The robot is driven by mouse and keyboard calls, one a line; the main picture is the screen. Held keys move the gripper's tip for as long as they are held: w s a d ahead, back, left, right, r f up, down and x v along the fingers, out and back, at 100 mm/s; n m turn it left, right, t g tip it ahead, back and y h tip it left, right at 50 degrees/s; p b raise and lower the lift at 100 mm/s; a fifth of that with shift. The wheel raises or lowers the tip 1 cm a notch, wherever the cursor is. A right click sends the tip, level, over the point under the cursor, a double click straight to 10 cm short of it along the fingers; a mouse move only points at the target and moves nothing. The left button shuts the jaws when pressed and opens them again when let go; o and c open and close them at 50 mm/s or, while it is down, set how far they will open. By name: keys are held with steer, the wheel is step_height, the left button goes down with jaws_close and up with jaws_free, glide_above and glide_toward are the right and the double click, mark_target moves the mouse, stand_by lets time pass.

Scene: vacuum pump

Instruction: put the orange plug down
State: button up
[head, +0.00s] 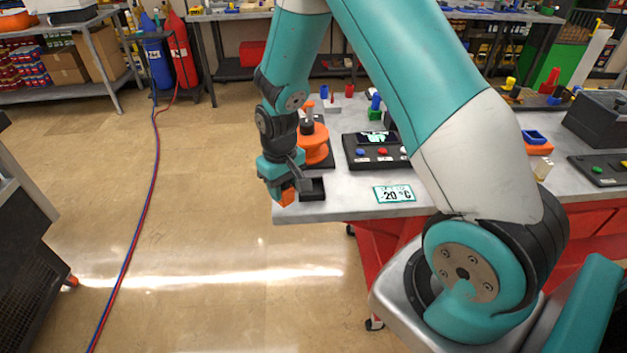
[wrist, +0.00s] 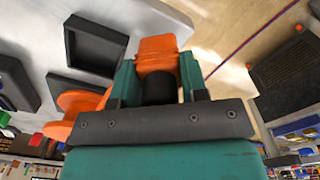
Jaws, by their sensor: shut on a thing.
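My gripper (head: 283,186) is low at the table's left front corner, and its fingers also show in the wrist view (wrist: 158,82). It is shut on the orange plug (head: 287,197), which has an orange block end and a dark round part between the fingers in the wrist view (wrist: 157,46). In the head view the plug is at the table edge; I cannot tell whether it touches the top. A small black square tray (head: 313,190) lies just right of the gripper. It looks empty in the wrist view (wrist: 92,48).
An orange round pump part (head: 316,146) stands behind the tray. A black control box (head: 374,152) with buttons is to its right. A "-20 °C" label (head: 394,194) lies on the grey table (head: 345,208). Open floor is to the left, crossed by red and blue hoses (head: 139,227).

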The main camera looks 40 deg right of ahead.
steer(key=d+r+n+b, duration=0.1)
steer(key=d+r+n, duration=0.35)
steer(key=r, duration=0.45)
steer(key=d+r+n+b, duration=0.2)
steer(key=d+r+n, duration=0.3)
steer(key=r, duration=0.4)
steer(key=shift+n, duration=0.55)
steer(key=f, duration=0.6)
steer(key=a+f+p, duration=0.1)
steer(key=f, duration=0.6)
steer(key=f+p, duration=0.1)
steer(key=f, duration=0.5)
steer(key=shift+a+f, duration=0.15)
steer(key=shift+a, duration=0.05)
